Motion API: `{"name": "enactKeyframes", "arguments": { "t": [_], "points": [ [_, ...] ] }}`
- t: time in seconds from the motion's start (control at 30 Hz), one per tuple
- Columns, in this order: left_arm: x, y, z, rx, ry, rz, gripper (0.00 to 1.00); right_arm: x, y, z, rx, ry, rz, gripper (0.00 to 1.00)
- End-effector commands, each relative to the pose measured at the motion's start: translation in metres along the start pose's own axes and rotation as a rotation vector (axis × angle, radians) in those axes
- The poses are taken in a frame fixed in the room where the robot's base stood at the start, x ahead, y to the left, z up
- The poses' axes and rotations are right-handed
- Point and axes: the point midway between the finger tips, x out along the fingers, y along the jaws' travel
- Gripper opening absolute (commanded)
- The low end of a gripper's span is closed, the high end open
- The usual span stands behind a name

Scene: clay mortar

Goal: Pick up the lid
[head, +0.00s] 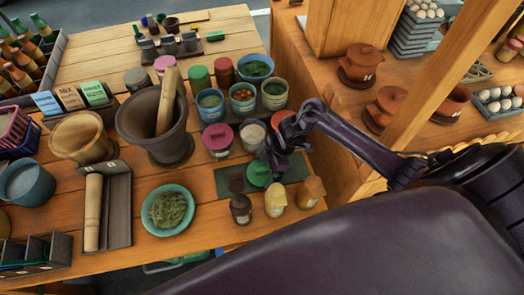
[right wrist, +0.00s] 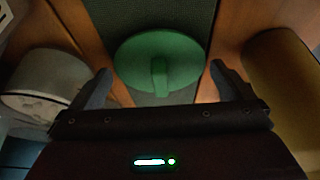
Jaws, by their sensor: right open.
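A round green lid (head: 258,174) with a raised handle lies on the dark green mat (head: 229,181) near the table's right side. In the right wrist view the lid (right wrist: 137,62) sits between and just beyond my fingertips, its bar handle pointing toward me. My right gripper (head: 272,163) is open and empty, above the lid, and partly hides it in the head view. The two fingers show apart in the right wrist view (right wrist: 159,72), one on each side of the handle. Whether they touch the lid cannot be told. My left gripper is not in view.
Three small bottles, one dark (head: 241,209), one yellow (head: 276,200) and one orange (head: 311,191), stand in front of the mat. A pink-lidded jar (head: 218,139) and a white-topped jar (head: 252,134) stand behind. A large mortar (head: 152,120) and a green bowl (head: 168,210) are to the left.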

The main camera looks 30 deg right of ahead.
Motion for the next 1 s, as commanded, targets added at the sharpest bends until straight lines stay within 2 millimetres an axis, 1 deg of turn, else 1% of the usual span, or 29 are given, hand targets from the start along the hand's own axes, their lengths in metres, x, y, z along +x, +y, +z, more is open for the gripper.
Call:
{"name": "enactKeyframes", "arguments": {
  "t": [0.1,0.27,0.37,0.5,0.53,0.83,1.0],
  "points": [
    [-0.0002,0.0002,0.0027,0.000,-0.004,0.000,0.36,0.0057,0.0003,-0.0002,0.000,0.000,0.001,1.00],
    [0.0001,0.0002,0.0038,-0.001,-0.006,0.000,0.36,0.0058,0.0004,0.0000,-0.001,-0.001,0.001,1.00],
    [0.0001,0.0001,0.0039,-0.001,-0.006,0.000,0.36,0.0057,0.0004,0.0001,-0.001,-0.001,0.001,0.90],
    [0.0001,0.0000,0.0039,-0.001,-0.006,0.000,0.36,0.0055,0.0004,0.0001,-0.001,-0.001,0.001,0.71],
    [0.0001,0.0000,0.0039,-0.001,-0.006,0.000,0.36,0.0055,0.0004,0.0001,-0.001,-0.001,0.001,0.70],
    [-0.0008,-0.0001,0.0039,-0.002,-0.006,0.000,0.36,0.0044,0.0005,-0.0002,-0.001,-0.001,0.001,0.70],
    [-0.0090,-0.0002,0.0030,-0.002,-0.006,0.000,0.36,-0.0040,0.0015,-0.0026,0.000,0.000,0.002,0.70]
  ]
}}
